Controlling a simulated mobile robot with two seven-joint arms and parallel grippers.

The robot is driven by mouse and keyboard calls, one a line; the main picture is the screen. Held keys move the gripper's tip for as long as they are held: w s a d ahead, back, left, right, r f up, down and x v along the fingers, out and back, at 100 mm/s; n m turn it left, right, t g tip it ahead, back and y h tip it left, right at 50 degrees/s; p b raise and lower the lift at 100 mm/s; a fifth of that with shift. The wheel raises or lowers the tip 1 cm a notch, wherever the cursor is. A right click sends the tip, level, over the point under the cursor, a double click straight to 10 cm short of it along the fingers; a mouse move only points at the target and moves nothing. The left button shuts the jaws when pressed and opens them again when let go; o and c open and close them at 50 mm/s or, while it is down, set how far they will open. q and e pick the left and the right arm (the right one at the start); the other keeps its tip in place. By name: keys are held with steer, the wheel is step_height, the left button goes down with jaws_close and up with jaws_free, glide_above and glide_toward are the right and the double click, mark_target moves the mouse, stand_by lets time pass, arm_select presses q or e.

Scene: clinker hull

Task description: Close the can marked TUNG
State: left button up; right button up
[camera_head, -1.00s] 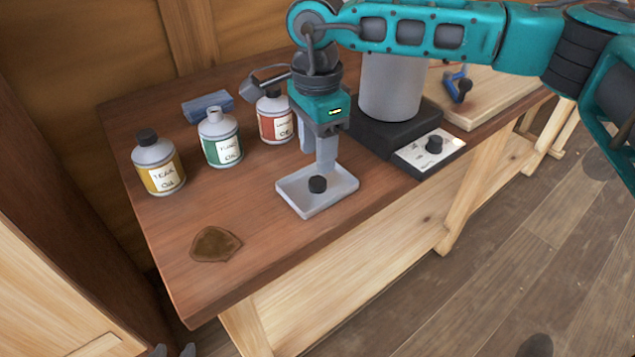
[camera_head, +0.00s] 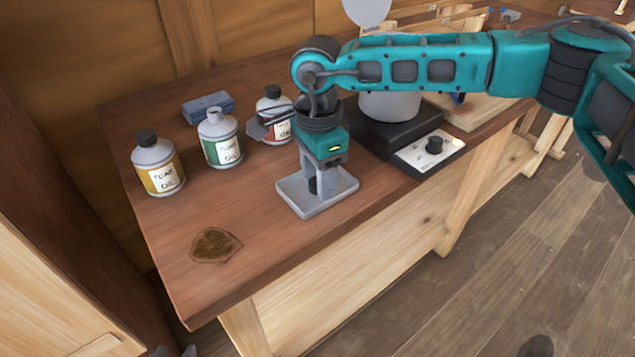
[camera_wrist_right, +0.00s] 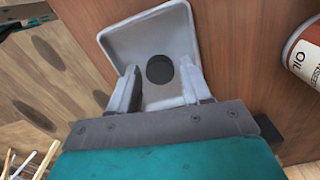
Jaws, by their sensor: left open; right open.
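The can marked TUNG (camera_head: 222,140), with a green label, stands upright on the bench with its pale neck bare. A black cap (camera_wrist_right: 160,69) lies in a small grey tray (camera_head: 340,192); it also shows in the head view (camera_head: 313,186), partly hidden by a finger. My right gripper (camera_head: 322,190) points down over the tray, open. In the right wrist view its fingertips lie either side of the cap; I cannot tell if they touch it. My left gripper (camera_head: 174,352) barely shows at the bottom edge, its tips apart.
A yellow-labelled, black-capped can (camera_head: 158,165) stands left of the TUNG can. A red-labelled, capped can (camera_head: 273,105) stands to its right, partly behind my right wrist. A blue-grey folded cloth (camera_head: 207,106) lies behind. A hotplate (camera_head: 420,150) with a pot stands right. The front-left bench has a brown stain (camera_head: 215,245).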

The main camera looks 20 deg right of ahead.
steer(key=shift+c, duration=0.2)
steer(key=c, duration=0.7)
steer(key=shift+r, duration=0.1)
step_height(320, 180, up, 20)
steer(key=shift+f+p, duration=0.1)
steer(key=shift+p, duration=0.55)
steer(key=shift+c, duration=0.2)
